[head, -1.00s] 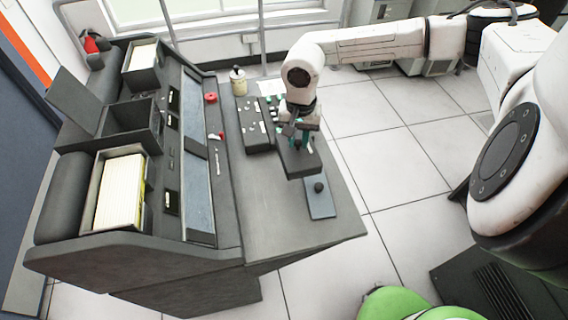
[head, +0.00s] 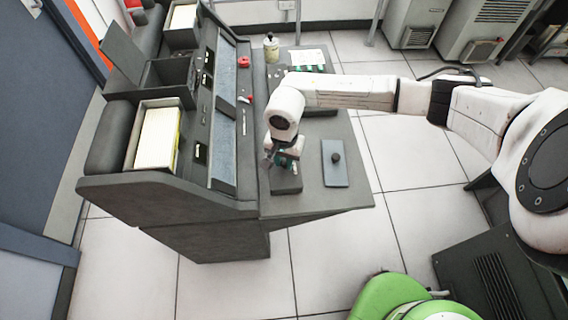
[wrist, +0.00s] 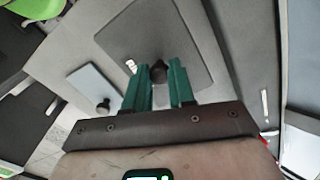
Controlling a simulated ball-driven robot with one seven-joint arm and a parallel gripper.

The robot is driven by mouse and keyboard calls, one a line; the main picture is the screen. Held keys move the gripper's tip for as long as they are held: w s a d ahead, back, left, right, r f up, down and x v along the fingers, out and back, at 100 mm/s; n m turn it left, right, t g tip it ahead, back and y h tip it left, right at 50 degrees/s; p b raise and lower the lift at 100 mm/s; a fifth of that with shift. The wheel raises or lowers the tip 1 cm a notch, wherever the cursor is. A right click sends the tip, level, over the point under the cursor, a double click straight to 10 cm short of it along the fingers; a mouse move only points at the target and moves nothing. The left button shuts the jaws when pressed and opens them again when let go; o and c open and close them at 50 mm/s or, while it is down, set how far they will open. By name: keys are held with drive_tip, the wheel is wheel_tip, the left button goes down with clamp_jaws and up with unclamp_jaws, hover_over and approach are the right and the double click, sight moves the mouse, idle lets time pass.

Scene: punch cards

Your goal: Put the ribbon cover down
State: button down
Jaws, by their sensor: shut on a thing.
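The ribbon cover, a dark grey block-like lid with a small dark knob on top, shows below my gripper in the head view (head: 287,184). In the wrist view its flat top (wrist: 186,42) fills the upper middle. My gripper (head: 289,167) has green fingers, which stand on either side of the knob in the wrist view (wrist: 158,88) and are shut on it. The cover is over the near part of the grey desk top (head: 352,197). I cannot tell whether its underside touches the desk.
A blue-grey plate (head: 328,175) with a black knob lies just right of the cover. The dark console (head: 152,190) with card trays stands left. A black unit (head: 322,112), a bottle (head: 271,47) and a white sheet (head: 306,57) are farther back.

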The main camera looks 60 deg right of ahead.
sight(284, 162)
drive_tip(key=shift+f, duration=1.55)
drive_tip(key=shift+f, duration=0.2)
drive_tip(key=c, duration=0.9)
unclamp_jaws()
drive_tip(key=shift+c, duration=0.2)
drive_tip(key=shift+r, duration=0.1)
